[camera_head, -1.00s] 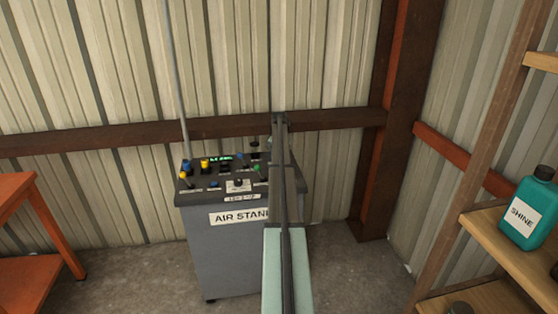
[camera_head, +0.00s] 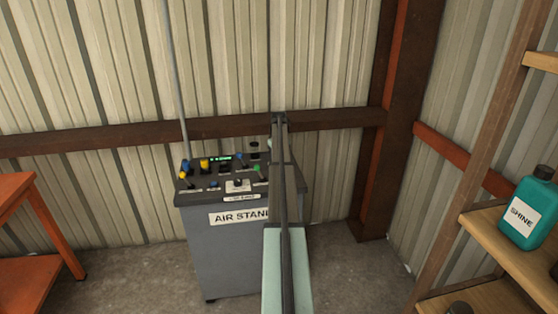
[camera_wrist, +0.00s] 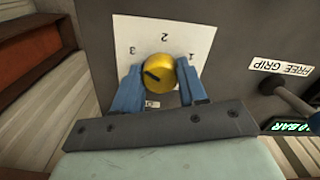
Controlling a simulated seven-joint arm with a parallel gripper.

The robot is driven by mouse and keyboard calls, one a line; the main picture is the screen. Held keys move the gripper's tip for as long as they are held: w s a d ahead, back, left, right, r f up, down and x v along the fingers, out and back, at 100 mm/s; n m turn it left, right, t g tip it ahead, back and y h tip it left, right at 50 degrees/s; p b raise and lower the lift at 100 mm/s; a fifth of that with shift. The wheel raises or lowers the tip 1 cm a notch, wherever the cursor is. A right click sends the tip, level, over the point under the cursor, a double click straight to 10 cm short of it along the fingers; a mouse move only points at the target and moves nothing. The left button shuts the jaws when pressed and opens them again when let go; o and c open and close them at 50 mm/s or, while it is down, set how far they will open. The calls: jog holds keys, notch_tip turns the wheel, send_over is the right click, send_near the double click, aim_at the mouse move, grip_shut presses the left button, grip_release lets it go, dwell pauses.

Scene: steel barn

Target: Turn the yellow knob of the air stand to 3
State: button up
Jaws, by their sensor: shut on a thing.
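The air stand (camera_head: 225,250) is a grey cabinet with a dark sloped control top, standing against the wall in the head view. In the wrist view the yellow knob (camera_wrist: 159,73) sits on a white plate (camera_wrist: 205,38) marked 3, 2 and 1. Its dark pointer line faces upper left, roughly towards the 3. My gripper (camera_wrist: 160,78) has its two blue fingers on either side of the knob and is shut on it. In the head view my arm covers the right part of the control top, and I cannot make out the gripped knob there.
Several coloured levers and a green display (camera_head: 221,158) crowd the control top. A lever by the FREE GRIP label (camera_wrist: 280,67) is close right of my gripper. An orange table (camera_head: 32,240) is at left; a shelf with a teal SHINE bottle (camera_head: 530,210) is at right.

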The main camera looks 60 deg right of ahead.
jog(key=shift+n, duration=0.3)
jog(key=o, duration=1.1)
jog(key=shift+c, duration=0.2)
notch_tip(320, 180, up, 14)
jog(key=shift+s+f, duration=0.1)
dwell(0.5)
